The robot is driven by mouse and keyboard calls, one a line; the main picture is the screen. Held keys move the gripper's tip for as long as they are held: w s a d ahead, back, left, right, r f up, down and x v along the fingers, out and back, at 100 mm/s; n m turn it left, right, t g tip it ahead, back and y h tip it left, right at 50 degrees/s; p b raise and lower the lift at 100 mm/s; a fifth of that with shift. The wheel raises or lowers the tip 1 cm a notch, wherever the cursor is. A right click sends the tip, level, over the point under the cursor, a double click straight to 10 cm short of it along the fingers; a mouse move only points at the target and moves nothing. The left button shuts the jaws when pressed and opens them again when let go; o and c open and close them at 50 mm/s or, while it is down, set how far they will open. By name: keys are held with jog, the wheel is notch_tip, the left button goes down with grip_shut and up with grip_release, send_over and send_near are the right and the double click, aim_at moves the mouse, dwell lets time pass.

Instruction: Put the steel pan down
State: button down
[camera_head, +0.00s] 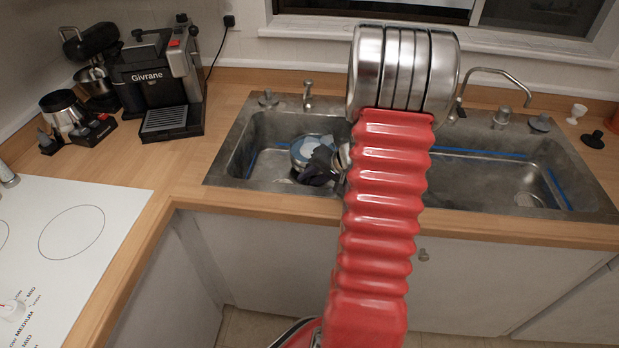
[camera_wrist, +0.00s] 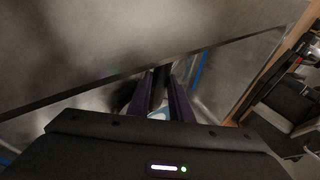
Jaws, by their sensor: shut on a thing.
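The steel pan (camera_head: 301,148) is a round, shiny vessel with a pale bluish inside, low in the left sink basin (camera_head: 262,135). My gripper (camera_head: 319,165) is at the pan's near right side, partly hidden behind my red arm. In the wrist view, the dark fingers of my gripper (camera_wrist: 161,80) are close together, with a narrow gap between them. It is shut on the steel pan, but the exact grip point is hard to make out. Whether the pan rests on the basin floor cannot be told.
The right sink basin (camera_head: 490,178) looks empty; my arm hides the divider area. Taps (camera_head: 308,95) stand behind. A coffee machine (camera_head: 158,85) is on the left counter, with a white hob (camera_head: 70,230) at front left. Wooden counter (camera_head: 190,165) is clear left of the sink.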

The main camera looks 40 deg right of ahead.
jog(key=shift+f, duration=0.3)
jog(key=c, duration=1.6)
grip_release()
jog(key=v, duration=1.3)
jog(key=shift+w+r, duration=0.15)
jog(key=shift+w, duration=0.1)
